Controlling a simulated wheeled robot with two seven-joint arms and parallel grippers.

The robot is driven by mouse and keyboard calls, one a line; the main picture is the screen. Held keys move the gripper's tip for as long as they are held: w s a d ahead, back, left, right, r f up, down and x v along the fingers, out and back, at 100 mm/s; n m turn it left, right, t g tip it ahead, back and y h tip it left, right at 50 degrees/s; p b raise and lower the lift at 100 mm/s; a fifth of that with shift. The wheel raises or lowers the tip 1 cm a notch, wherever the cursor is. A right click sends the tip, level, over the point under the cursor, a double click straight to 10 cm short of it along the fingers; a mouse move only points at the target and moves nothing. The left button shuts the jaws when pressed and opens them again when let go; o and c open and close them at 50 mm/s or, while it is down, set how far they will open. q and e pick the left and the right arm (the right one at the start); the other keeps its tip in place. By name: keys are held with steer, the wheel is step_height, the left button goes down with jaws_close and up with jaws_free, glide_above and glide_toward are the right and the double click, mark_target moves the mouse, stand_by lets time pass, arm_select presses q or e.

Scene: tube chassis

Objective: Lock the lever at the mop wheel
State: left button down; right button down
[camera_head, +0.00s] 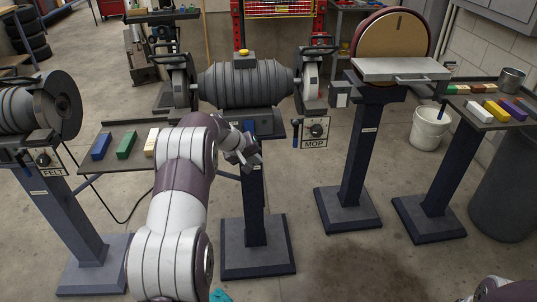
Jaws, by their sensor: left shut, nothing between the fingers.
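The control panel marked MOP (314,142) hangs below the right end of the grey bench motor (245,82). It has a round dark knob (316,130) on its face. A small blue lever (296,133) is at the panel's left edge; its exact position is too small to tell. A wheel (311,82) sits under a dark guard above the panel. My left gripper (252,160) is shut and empty in front of the motor's pedestal, to the left of the MOP panel and apart from it. My right gripper is out of view.
A similar panel marked FELT (53,172) hangs at the left machine. Coloured bars lie on a shelf (115,165) left of my arm. A disc sander (393,50) stands right of the MOP panel, with a white bucket (430,128) beyond. Floor between the pedestals is open.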

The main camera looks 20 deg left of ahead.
arm_select(q)
steer(key=shift+s+a+r, duration=0.1)
steer(key=shift+s+a, duration=0.85)
steer(key=shift+s, duration=0.25)
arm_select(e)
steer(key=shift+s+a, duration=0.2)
